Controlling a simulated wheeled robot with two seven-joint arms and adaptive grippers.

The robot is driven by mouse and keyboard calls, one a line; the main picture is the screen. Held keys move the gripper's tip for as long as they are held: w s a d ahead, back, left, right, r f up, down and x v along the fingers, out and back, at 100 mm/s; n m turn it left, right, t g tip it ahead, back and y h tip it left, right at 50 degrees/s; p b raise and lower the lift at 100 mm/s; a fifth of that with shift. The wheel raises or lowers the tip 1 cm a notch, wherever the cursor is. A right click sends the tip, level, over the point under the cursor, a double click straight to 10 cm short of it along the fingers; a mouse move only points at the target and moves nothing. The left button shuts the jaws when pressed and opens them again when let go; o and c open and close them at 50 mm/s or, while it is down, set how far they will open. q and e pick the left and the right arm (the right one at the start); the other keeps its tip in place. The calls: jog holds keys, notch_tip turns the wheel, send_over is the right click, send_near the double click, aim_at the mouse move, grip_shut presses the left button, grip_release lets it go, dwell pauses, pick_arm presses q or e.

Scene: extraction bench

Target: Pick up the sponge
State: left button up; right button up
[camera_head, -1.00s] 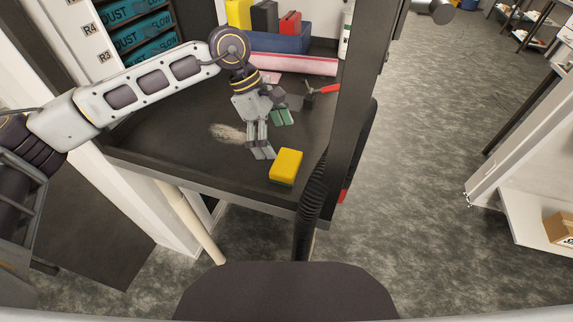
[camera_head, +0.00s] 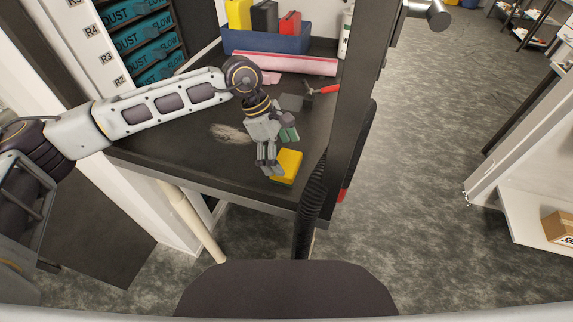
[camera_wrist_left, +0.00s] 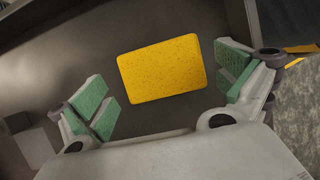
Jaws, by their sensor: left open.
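The yellow sponge (camera_head: 288,166) lies on the dark bench top near its front edge. In the left wrist view the sponge (camera_wrist_left: 162,68) sits between the two green-padded fingers and apart from both. My left gripper (camera_head: 268,171) is open, above and beside the sponge in the head view, with its fingers partly covering the sponge's left side. In the left wrist view the left gripper (camera_wrist_left: 165,90) shows empty. My right gripper is not in view.
A pale dusty patch (camera_head: 230,133) lies left of the gripper. A blue bin (camera_head: 265,40), a pink roll (camera_head: 285,64) and a red-handled tool (camera_head: 326,89) are farther back. A dark post (camera_head: 345,110) with a black hose (camera_head: 307,210) stands right of the sponge.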

pick_arm(q)
jog(key=x, duration=0.2)
jog(key=shift+s+d+f, duration=0.1)
jog(key=shift+f, duration=0.3)
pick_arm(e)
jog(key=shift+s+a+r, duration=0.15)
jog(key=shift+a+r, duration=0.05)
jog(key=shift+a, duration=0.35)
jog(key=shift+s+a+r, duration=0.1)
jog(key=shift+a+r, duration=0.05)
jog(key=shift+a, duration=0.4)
pick_arm(q)
jog(key=c, duration=0.7)
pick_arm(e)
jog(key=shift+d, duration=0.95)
